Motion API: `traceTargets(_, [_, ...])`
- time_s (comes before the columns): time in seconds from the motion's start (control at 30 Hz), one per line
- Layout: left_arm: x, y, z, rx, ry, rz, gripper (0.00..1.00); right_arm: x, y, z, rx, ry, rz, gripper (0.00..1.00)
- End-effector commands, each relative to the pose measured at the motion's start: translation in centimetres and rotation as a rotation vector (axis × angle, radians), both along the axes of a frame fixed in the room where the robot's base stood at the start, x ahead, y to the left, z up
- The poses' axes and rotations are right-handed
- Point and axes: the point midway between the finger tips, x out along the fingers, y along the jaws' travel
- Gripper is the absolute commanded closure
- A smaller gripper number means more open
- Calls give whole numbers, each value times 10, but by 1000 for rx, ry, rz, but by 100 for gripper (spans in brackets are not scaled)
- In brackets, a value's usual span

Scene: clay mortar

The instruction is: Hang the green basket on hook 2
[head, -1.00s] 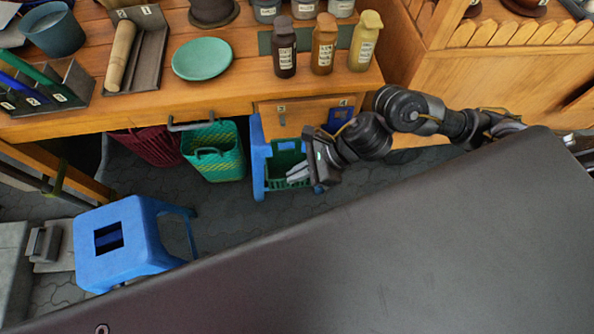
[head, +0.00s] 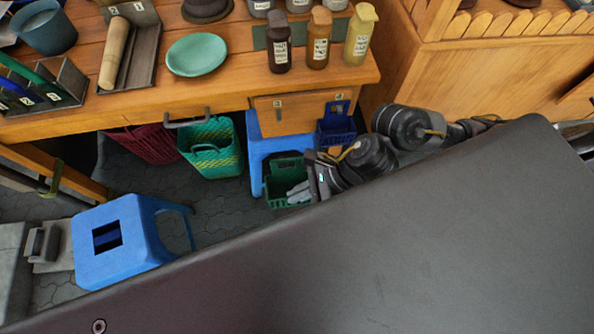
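The dark green basket (head: 284,168) is low in front of the workbench, beside the blue stool under the drawer. My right gripper (head: 299,191) is at the basket's right side. Its grey fingers overlap the basket, which has moved with them, so it appears shut on it; the exact grip is too small to see. The drawer front carries labels 3 and 4, with a metal hook (head: 278,113) under label 3. A blue basket (head: 337,127) hangs below label 4. I cannot make out a hook label 2 on the bench front. My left gripper is out of view.
A teal-green basket (head: 212,160) and a dark red basket (head: 150,146) are under the bench's left part. A blue stool (head: 118,240) stands at lower left. Bottles, a green plate (head: 197,55) and trays occupy the bench top. Grey floor is free between the stools.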

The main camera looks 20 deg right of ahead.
Motion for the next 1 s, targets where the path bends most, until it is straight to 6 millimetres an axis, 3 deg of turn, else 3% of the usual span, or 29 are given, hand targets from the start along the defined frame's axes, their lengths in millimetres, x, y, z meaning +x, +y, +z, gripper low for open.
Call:
traceTargets(0.5, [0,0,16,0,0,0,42,-32,9,2,2,2,1,100])
traceTargets(1.0, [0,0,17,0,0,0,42,-36,9,1,1,-1,1,100])
